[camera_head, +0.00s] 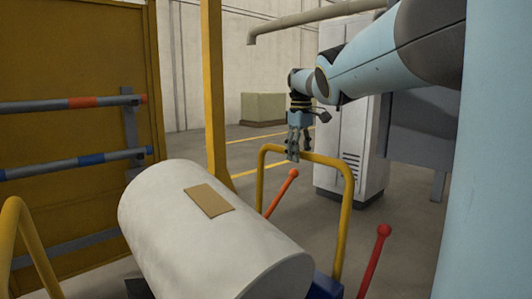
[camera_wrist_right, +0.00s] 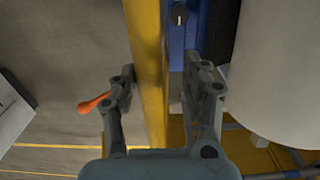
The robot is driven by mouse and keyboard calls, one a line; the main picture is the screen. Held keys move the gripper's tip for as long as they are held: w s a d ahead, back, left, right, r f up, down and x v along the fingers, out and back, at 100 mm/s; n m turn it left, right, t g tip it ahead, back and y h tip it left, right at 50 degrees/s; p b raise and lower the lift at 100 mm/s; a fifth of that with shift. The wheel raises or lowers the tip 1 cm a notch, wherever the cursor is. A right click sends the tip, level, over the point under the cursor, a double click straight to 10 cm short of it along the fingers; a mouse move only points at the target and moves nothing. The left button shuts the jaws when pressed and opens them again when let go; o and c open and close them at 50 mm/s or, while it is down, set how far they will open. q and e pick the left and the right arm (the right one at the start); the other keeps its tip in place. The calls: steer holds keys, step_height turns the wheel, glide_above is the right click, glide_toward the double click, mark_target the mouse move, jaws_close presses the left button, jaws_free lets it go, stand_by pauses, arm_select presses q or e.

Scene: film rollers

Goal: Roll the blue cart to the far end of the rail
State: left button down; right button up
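The blue cart (camera_head: 325,287) shows only as a small blue part at the bottom of the head view, under a large white roll (camera_head: 215,240) with a tan label. Its blue frame also shows in the right wrist view (camera_wrist_right: 178,45). A yellow handle (camera_head: 345,220) stands at the roll's right end. My right gripper (camera_head: 299,149) is at the handle's top bar. In the right wrist view its open fingers (camera_wrist_right: 163,88) straddle the yellow bar (camera_wrist_right: 148,60), with a gap on the right side. I cannot make out the rail. My left gripper is out of view.
A second yellow handle (camera_head: 22,235) stands at the far left. A red-knobbed lever (camera_head: 374,260) and an orange one (camera_head: 281,193) rise near the right handle. A yellow panel with bars (camera_head: 75,55) and a post (camera_head: 213,90) stand behind. A grey cabinet (camera_head: 345,150) stands beyond.

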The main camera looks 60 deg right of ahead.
steer(key=shift+o, duration=0.3)
steer(key=shift+w+a, duration=0.1)
steer(key=shift+a, duration=0.05)
step_height(320, 180, up, 12)
stand_by(0.4)
steer(key=shift+r, duration=0.1)
